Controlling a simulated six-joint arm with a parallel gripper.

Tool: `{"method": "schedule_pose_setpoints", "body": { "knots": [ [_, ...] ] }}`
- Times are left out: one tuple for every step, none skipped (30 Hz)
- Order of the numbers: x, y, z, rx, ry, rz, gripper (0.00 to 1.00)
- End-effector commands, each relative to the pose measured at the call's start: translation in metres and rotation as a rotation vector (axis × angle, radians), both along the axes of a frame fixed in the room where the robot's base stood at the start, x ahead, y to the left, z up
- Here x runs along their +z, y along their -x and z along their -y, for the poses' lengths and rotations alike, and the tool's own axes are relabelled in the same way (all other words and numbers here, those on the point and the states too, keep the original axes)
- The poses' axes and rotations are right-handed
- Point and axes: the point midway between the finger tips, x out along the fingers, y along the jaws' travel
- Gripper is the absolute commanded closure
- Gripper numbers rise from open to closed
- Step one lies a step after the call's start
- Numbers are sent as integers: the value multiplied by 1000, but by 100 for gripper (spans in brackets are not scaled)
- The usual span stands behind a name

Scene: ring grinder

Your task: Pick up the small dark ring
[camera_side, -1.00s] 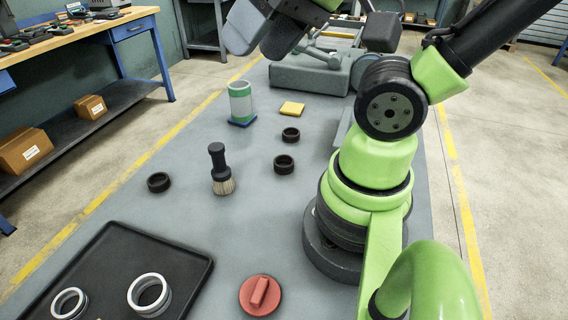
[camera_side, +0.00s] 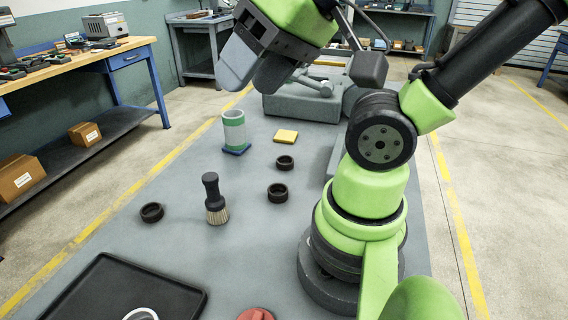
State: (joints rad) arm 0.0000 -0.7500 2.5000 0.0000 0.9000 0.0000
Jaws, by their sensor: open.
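Three dark rings lie flat on the grey bench in the side view: a far ring (camera_side: 285,163), a middle ring (camera_side: 277,193) and a left ring (camera_side: 152,212). The far one looks smallest, but it is also farthest away, so I cannot tell for sure which is the small one. My gripper (camera_side: 255,70) is at the top of the view, high above the bench and apart from all the rings. Its two grey fingers are open, and no object shows between them.
A black tray (camera_side: 75,290) with a pale ring (camera_side: 141,314) and a red knob (camera_side: 255,314) are in front.

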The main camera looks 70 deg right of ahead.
Motion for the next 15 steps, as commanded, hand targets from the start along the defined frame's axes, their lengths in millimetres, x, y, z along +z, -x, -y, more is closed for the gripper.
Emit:
{"method": "schedule_pose_setpoints", "body": {
  "knots": [
    [0, 0, 0, 0, 0, 0, 41],
    [0, 0, 0, 0, 0, 0, 34],
    [0, 0, 0, 0, 0, 0, 25],
    [0, 0, 0, 0, 0, 0, 20],
    [0, 0, 0, 0, 0, 0, 20],
    [0, 0, 0, 0, 0, 0, 20],
    [0, 0, 0, 0, 0, 0, 20],
    [0, 0, 0, 0, 0, 0, 20],
    [0, 0, 0, 0, 0, 0, 20],
    [0, 0, 0, 0, 0, 0, 20],
    [0, 0, 0, 0, 0, 0, 20],
    [0, -1, 0, -2, 1, -3, 20],
    [-1, -2, 1, -3, 5, -8, 20],
    [-2, -4, 3, -7, 11, -16, 20],
    [-4, -8, 5, -14, 21, -32, 20]
  ]
}}
